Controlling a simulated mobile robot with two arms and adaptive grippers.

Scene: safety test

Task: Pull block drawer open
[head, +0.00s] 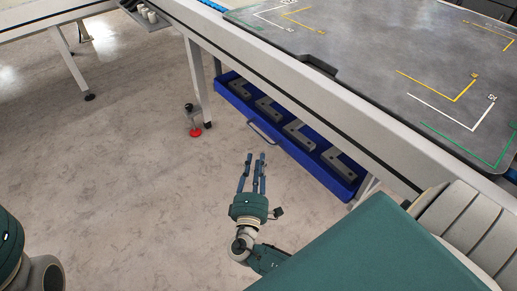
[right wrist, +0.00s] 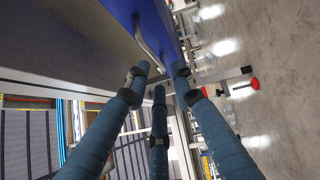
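The blue block drawer (head: 299,154) sits under the table's edge in the head view, with several grey blocks (head: 301,133) showing inside it. Its thin grey handle (head: 264,136) is on the front face. My right gripper (head: 256,158) is just short of the handle, its fingers pointing towards it, spread and empty. In the right wrist view the handle (right wrist: 149,42) lies just beyond the open fingertips of my right gripper (right wrist: 160,78), on the blue drawer face (right wrist: 168,22). Part of my left arm shows at the lower left of the head view; its gripper is outside the frame.
The grey worktop (head: 350,52) with coloured corner marks is above the drawer. A table leg (head: 196,75) and a foot with a red base (head: 195,131) stand left of the drawer. The floor (head: 130,150) in front is clear.

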